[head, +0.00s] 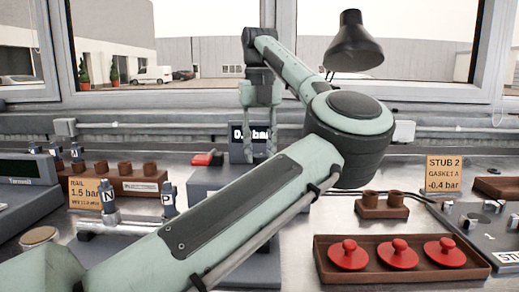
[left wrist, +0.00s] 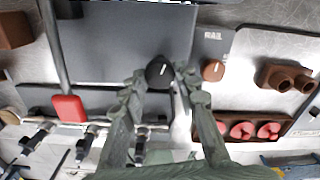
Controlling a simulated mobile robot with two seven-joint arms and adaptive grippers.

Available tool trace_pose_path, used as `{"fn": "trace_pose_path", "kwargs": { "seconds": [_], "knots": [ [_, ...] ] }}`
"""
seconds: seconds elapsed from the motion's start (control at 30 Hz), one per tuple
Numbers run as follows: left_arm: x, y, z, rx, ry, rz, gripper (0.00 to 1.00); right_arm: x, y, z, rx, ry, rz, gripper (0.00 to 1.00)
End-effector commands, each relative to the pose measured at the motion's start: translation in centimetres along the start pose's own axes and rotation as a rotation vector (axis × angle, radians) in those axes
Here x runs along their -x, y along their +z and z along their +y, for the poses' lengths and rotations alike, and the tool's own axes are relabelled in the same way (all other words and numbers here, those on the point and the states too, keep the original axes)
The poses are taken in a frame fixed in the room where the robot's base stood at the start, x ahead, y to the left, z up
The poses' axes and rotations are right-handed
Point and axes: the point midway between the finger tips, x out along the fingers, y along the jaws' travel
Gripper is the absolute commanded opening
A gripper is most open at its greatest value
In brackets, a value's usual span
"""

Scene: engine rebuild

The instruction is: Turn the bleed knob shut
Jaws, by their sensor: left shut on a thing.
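A round black knob (left wrist: 160,72) with a white pointer mark shows in the left wrist view, by the edge of a dark grey block. I take it as the bleed knob; no label on it can be read. My left gripper (left wrist: 161,84) is shut on it, with one finger on each side. In the head view my left gripper (head: 259,150) points down in front of the small bar display (head: 238,132), which it partly covers. The knob is hidden there behind my arm. My right gripper is not in view.
A brown knob (left wrist: 213,69) sits right of the black one, near a RAIL label. A red-handled lever (head: 205,159) stands left of my gripper. A brown tray (head: 330,279) with red knobbed discs, a brown two-hole block (head: 382,209) and a STUB 2 sign (head: 443,174) lie right.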

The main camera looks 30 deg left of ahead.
Motion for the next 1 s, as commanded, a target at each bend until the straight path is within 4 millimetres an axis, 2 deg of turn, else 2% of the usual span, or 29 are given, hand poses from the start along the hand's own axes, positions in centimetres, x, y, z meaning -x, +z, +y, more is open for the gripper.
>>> {"fn": "trace_pose_path", "kwargs": {
  "seconds": [0.4, 1.0],
  "knots": [
    [-0.03, -0.03, -0.02, 0.263, 0.001, 0.002, 0.01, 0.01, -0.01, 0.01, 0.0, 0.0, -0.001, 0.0],
    [-0.04, -0.04, -0.04, 0.334, 0.001, 0.002, 0.01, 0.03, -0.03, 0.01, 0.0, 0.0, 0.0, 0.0]
  ]
}}
